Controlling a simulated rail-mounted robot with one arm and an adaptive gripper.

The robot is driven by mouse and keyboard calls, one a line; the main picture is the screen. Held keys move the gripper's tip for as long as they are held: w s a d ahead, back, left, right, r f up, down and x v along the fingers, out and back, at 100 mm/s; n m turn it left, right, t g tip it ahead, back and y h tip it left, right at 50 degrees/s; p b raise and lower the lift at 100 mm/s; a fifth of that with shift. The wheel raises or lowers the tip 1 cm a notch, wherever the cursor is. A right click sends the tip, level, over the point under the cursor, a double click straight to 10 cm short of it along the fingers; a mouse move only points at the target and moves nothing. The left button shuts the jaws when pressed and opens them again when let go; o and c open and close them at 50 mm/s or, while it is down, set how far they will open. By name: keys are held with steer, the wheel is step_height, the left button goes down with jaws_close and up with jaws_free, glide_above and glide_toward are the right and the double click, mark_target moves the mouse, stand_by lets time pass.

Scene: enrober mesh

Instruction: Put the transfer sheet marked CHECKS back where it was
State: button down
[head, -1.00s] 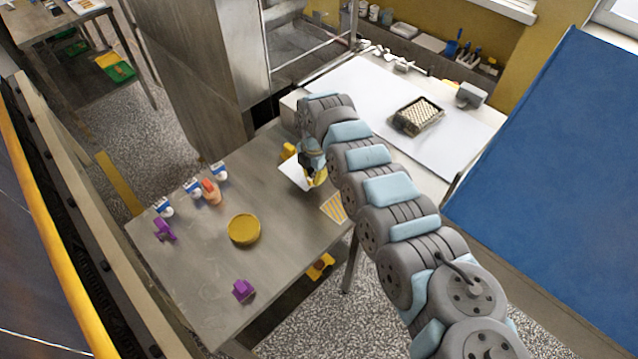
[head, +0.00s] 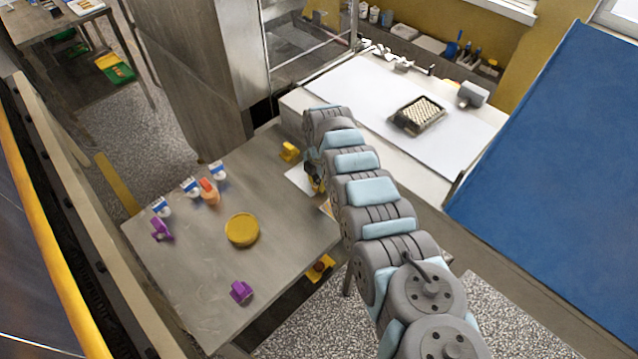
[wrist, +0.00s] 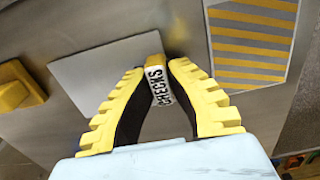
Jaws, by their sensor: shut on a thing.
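The transfer sheet is a plain pale sheet (wrist: 95,78) with a small tab (wrist: 158,90) reading CHECKS. My gripper (wrist: 157,70) has yellow ribbed fingers and is shut on that tab. In the head view the sheet (head: 299,179) shows at the right end of the steel table, beside my gripper (head: 314,184), partly hidden by my arm. I cannot tell whether it touches the table. A yellow-and-grey striped rectangle (wrist: 252,42) lies right of the sheet in the wrist view. In the head view my arm hides most of it.
The steel table (head: 200,275) also holds a yellow block (head: 289,151), a round mustard-coloured dish (head: 242,230), purple blocks (head: 241,291), an orange item (head: 209,191) and several white-and-blue containers (head: 190,187). A white surface (head: 360,95) with a dark tray (head: 418,115) is behind.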

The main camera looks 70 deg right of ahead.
steer(key=shift+f, duration=0.15)
steer(key=c, duration=1.2)
jaws_free()
step_height(320, 180, up, 12)
steer(key=p, duration=0.1)
steer(key=shift+r+p, duration=0.25)
steer(key=shift+p, duration=0.05)
